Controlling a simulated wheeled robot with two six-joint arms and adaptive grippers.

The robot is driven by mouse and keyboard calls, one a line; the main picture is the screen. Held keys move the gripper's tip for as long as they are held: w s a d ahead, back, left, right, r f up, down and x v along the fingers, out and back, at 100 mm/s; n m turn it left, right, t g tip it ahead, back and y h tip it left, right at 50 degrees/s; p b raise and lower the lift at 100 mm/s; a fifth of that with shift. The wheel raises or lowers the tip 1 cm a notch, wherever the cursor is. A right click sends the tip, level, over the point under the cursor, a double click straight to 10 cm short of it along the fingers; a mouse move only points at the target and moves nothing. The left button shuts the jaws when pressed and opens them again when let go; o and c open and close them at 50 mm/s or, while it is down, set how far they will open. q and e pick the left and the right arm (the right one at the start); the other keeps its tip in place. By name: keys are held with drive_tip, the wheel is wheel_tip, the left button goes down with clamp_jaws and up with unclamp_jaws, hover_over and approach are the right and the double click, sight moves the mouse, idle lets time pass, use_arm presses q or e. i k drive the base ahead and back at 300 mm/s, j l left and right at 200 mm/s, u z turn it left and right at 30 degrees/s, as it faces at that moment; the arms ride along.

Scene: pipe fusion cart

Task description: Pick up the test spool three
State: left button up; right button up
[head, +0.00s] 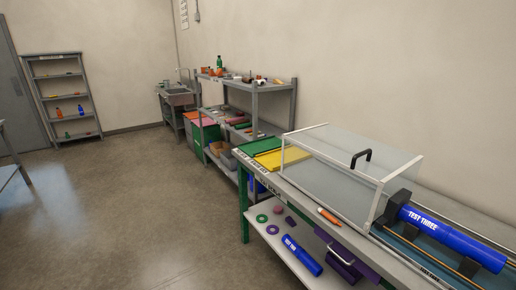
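The test spool three is a long blue cylinder (452,239) with white "TEST THREE" lettering, at the right of the head view. It lies along the top of the bench at the right, its left end at a dark clamp-like block (397,207) and a dark support under its right part. A second, shorter blue cylinder (301,254) with white lettering too small to read surely lies on the lower shelf of the same bench. Neither of my grippers is in view.
A clear box-shaped cover (345,165) with a black handle stands on the bench left of the spool. An orange marker-like item (329,216) lies on the bench's front edge. Purple items sit on the lower shelf (266,247). Shelving stands farther back; the floor at left is clear.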

sight(492, 261)
drive_tip(key=z, duration=1.5)
